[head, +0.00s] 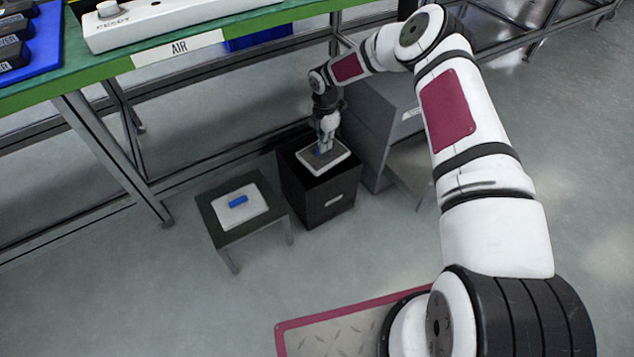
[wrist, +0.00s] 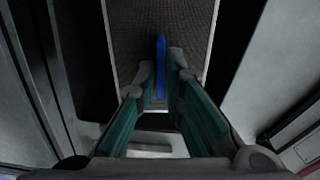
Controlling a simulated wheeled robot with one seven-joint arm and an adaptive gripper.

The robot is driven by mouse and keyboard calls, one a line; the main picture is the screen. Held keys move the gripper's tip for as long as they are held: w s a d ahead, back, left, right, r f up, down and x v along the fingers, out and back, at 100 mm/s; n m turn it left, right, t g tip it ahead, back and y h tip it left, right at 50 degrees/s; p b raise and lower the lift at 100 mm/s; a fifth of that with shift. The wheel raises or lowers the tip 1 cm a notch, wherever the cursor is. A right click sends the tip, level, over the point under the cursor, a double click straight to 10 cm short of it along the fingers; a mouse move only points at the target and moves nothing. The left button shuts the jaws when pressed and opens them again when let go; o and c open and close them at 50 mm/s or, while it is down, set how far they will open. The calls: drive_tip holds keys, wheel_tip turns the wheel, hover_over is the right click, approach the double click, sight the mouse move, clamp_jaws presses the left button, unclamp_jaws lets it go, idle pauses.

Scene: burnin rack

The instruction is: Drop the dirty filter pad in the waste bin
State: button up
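The dirty filter pad (head: 340,159) is dark grey with a white frame and a blue tab. In the head view it is roughly level at the mouth of the black waste bin (head: 318,205). My gripper (head: 324,150) points down over the bin, its fingers shut on the blue tab. In the wrist view the fingertips (wrist: 161,68) stand on either side of the blue tab (wrist: 160,52), and the pad's grey mesh (wrist: 130,30) shows behind it. The fingers hide part of the pad. The bin's inside below the pad is hidden.
A small stool (head: 222,237) left of the bin carries a white pad (head: 250,212) with a blue tab. A grey cabinet (head: 372,125) stands close right of the bin. A green-edged bench (head: 195,60) with metal legs is behind. The floor in front is clear.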

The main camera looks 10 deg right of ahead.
drive_tip(key=shift+o, duration=1.1)
wheel_tip(320, 180, up, 8)
drive_tip(key=shift+f, duration=0.25)
